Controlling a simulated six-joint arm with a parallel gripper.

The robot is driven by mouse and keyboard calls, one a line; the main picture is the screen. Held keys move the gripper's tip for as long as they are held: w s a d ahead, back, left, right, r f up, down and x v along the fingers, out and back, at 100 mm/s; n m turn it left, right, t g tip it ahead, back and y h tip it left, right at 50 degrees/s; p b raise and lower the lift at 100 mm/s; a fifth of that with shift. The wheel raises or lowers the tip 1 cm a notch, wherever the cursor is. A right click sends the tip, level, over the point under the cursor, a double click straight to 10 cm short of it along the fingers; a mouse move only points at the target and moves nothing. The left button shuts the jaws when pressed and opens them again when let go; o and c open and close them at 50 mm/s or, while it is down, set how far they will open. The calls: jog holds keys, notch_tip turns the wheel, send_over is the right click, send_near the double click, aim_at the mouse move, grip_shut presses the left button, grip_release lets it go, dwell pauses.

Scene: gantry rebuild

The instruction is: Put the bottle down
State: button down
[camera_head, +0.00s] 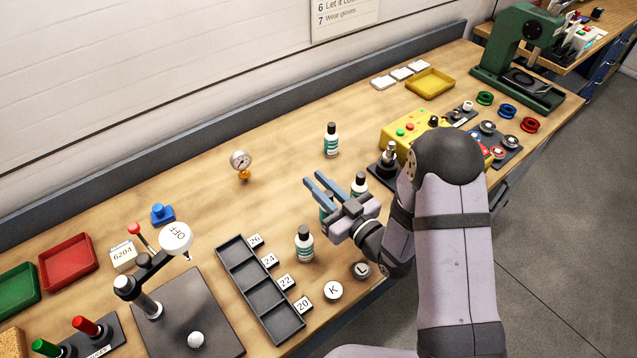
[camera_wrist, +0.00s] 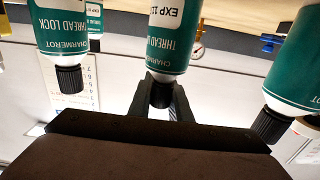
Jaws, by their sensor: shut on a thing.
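My gripper (camera_head: 318,184) is shut on a bottle with a teal label, white shoulder and black cap. In the head view the held bottle (camera_head: 326,212) is mostly hidden by the fingers. In the wrist view the held bottle (camera_wrist: 170,38) shows upside down, its cap between the dark fingers. I cannot tell whether its base touches the bench. Similar upright bottles stand around it: one behind (camera_head: 331,140), one in front to the left (camera_head: 304,245), and one to the right (camera_head: 360,184), partly behind my gripper. Two neighbours flank the held bottle in the wrist view.
A gauge (camera_head: 241,163) stands to the left. A dark compartment tray (camera_head: 237,260) with number tags lies front left. Round K (camera_head: 333,291) and L (camera_head: 360,270) discs lie near the front edge. A yellow control box (camera_head: 400,118) is to the right. Bare wood lies behind my gripper.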

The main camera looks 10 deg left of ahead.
jog(key=shift+f, duration=0.1)
jog(key=shift+f, duration=0.1)
jog(key=c, duration=1.6)
grip_release()
jog(key=shift+c, duration=0.2)
send_near(332, 197)
jog(key=x, duration=0.5)
jog(key=shift+w+a, duration=0.15)
jog(key=shift+p+v, duration=0.8)
jog(key=shift+v, duration=0.5)
jog(key=shift+f, duration=0.1)
